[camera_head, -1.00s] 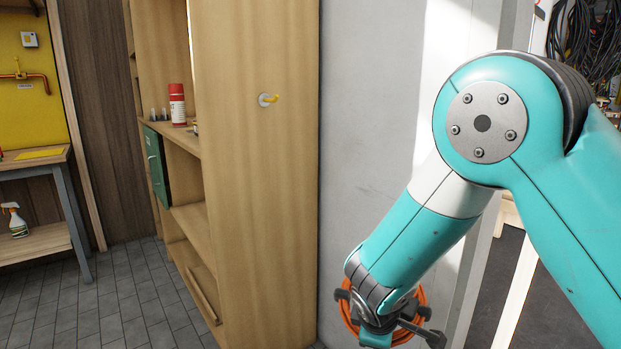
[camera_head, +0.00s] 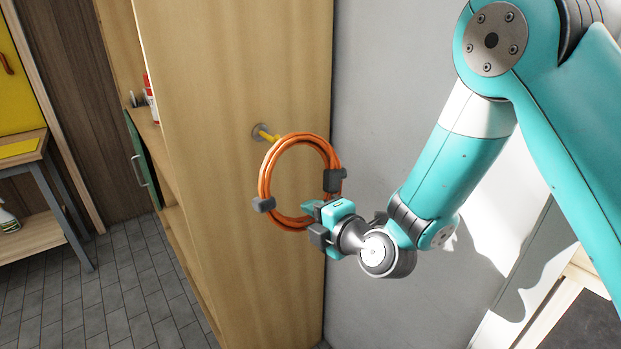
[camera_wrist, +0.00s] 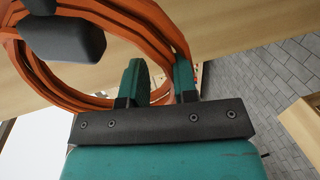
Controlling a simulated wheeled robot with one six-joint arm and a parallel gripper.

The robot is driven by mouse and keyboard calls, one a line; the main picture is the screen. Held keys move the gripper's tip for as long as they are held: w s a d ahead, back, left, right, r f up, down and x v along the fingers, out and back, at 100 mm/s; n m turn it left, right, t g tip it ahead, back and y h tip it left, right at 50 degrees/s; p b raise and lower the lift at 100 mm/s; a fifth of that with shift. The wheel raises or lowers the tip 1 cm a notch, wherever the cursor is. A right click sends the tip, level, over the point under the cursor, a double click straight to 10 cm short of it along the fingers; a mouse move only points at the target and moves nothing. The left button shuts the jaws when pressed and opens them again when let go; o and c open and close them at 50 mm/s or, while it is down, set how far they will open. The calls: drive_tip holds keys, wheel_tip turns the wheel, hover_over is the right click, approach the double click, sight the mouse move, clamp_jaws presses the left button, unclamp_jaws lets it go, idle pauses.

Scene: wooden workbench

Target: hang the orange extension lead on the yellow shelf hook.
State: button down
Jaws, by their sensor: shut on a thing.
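The orange extension lead (camera_head: 265,178) is a coiled ring with dark grey clips, held in front of the side panel of the wooden shelf. My gripper (camera_head: 312,209) is shut on its lower right part. In the wrist view the coil (camera_wrist: 150,25) passes between the teal fingers of my gripper (camera_wrist: 160,82). The yellow hook (camera_head: 266,135) sticks out from a round grey plate on the panel. In the head view its tip is at the coil's upper left outer edge, outside the ring's opening. I cannot tell whether they touch. The hook does not show in the wrist view.
The wooden shelf (camera_head: 225,60) stands beside a grey wall (camera_head: 390,90). A green door (camera_head: 143,155) is on its left side, near a red and white can (camera_head: 151,98). A workbench (camera_head: 25,150) stands far left. The tiled floor (camera_head: 115,290) between is clear.

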drive_tip(key=shift+w+a+r+p, duration=0.1)
drive_tip(key=shift+w+r+p, duration=0.3)
drive_tip(key=shift+w+r, duration=0.05)
drive_tip(key=p+x, duration=0.1)
drive_tip(key=p, duration=0.2)
drive_tip(key=shift+w+a, duration=0.3)
drive_tip(key=shift+a, duration=0.05)
drive_tip(key=p+x, duration=0.1)
drive_tip(key=p, duration=0.1)
drive_tip(key=p+x, duration=0.2)
drive_tip(key=p, duration=0.1)
drive_tip(key=p+x, duration=0.1)
drive_tip(key=p, duration=0.2)
drive_tip(key=shift+w+a+r, duration=0.1)
drive_tip(key=shift+w+r, duration=0.1)
drive_tip(key=shift+r, duration=0.05)
drive_tip(key=x, duration=0.2)
drive_tip(key=f+p+x, duration=0.1)
drive_tip(key=x, duration=0.2)
drive_tip(key=shift+f, duration=0.15)
idle(0.6)
idle(0.8)
